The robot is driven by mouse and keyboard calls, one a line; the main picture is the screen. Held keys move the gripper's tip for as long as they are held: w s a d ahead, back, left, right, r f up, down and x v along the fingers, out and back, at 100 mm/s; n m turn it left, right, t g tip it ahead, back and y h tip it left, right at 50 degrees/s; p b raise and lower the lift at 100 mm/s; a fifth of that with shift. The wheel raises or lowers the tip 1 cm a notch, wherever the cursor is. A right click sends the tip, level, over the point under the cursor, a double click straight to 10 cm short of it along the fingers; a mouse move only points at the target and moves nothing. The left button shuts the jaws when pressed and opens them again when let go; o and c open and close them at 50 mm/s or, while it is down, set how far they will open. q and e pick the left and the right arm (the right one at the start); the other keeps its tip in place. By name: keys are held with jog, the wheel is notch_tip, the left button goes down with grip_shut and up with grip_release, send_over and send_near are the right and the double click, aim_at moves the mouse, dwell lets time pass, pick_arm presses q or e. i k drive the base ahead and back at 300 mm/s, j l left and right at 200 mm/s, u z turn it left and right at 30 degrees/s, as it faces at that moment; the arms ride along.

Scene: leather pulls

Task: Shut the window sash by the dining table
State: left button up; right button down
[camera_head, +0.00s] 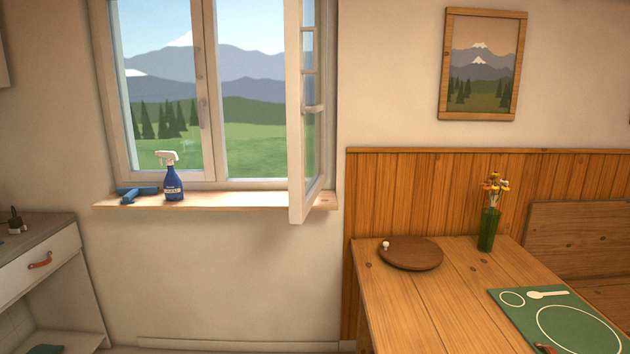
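The window sash (295,120) is the white-framed right one, and it stands swung open into the room, seen nearly edge-on. Its lower corner reaches out over the wooden sill. A handle (313,108) sits midway up the sash. The left sash (165,100) appears to lie in the window frame, with its own handle at the middle post. The dining table (410,310) stands to the right of the window. Neither of my grippers shows in the head view.
On the sill (240,200) stand a blue spray bottle (173,185) and a blue tool (137,193), left of the open sash. The table holds a round wooden board (411,254), a green vase (488,230) and a green placemat (560,318). A drawer cabinet (40,270) stands at left. Between them the wall is clear.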

aim_at(301, 198)
jog(key=i+j, duration=0.2)
jog(key=j, duration=0.2)
jog(key=i+j, duration=0.2)
jog(key=j, duration=0.15)
jog(key=i+j, duration=0.15)
jog(key=j, duration=0.25)
